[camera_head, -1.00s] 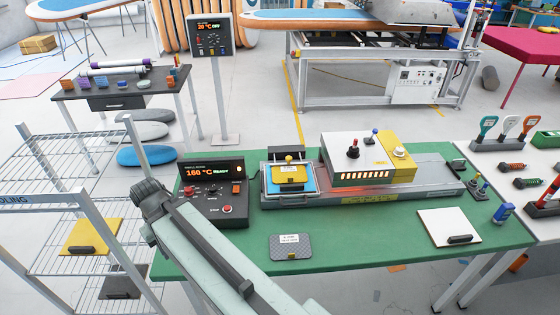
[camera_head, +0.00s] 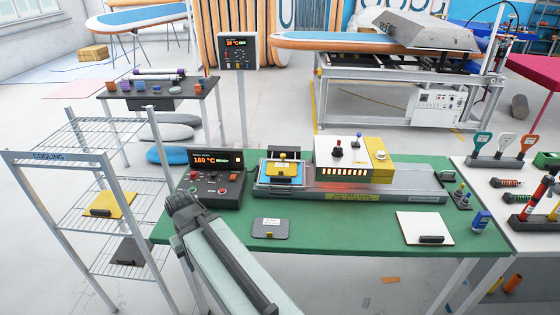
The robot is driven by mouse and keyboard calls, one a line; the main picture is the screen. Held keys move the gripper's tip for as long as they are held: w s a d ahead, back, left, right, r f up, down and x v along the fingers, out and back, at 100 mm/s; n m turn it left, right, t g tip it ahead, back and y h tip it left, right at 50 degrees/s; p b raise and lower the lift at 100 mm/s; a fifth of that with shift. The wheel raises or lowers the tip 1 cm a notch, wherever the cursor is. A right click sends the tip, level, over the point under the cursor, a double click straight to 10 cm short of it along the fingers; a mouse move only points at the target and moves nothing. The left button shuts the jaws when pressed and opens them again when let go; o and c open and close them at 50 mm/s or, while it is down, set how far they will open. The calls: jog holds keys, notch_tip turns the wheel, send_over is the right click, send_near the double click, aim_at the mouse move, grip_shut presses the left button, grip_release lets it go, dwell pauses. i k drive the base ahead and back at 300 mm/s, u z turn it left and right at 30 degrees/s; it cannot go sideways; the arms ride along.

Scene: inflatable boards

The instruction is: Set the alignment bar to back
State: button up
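I cannot tell which part is the alignment bar. A long grey bench unit (camera_head: 405,191) with a yellow label stands on the green table (camera_head: 340,235). At its left end is a blue-framed plate (camera_head: 266,172) with a yellow piece (camera_head: 284,170) on top. A white and yellow heater block (camera_head: 340,155) with a red glow below it sits over the unit's middle. My arm rises from the bottom edge to a dark joint left of the table's front edge. My gripper is not visible.
A control box (camera_head: 212,180) reading 160 °C stands at the table's left. A cooling rack (camera_head: 60,155) stands left of the table. A grey pad (camera_head: 271,228) and a white board (camera_head: 425,227) lie near the front edge. A white side table (camera_head: 490,200) holds tools at right.

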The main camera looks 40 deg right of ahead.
aim_at(282, 156)
jog(key=z, duration=0.15)
jog(key=i, duration=0.95)
jog(key=u, duration=0.05)
